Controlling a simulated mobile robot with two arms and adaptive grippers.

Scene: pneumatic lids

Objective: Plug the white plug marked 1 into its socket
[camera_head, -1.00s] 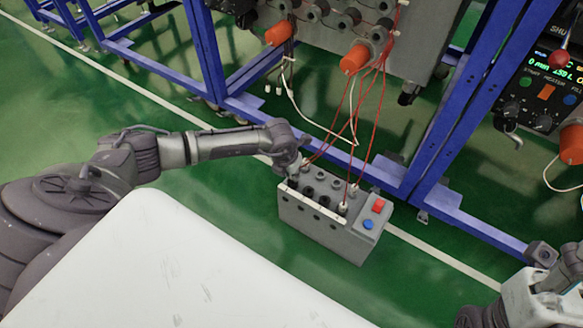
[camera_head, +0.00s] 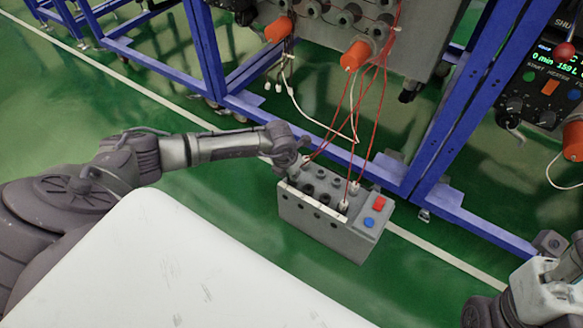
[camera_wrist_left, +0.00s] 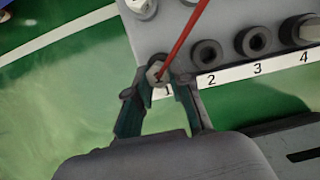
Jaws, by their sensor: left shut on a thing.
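The grey socket box (camera_head: 318,222) stands on the floor, with a row of dark round sockets on top. My left gripper (camera_head: 294,170) is at its left end. In the left wrist view, my left gripper (camera_wrist_left: 160,82) is shut on the white plug (camera_wrist_left: 155,73), which has a red cable rising from it. The plug is at the "1" end of the white number strip (camera_wrist_left: 230,74), over the place of socket 1. The fingers and plug hide that socket, so I cannot tell how deep the plug sits. My right gripper (camera_head: 548,272) is at the lower right edge, partly cut off.
Sockets 2 (camera_wrist_left: 207,53) and 3 (camera_wrist_left: 253,41) look empty. Another white plug (camera_head: 343,206) stands at the box's front right, near a red button (camera_head: 379,203) and a blue button (camera_head: 368,222). Red cables hang from the machine above. A blue frame (camera_head: 445,213) stands behind.

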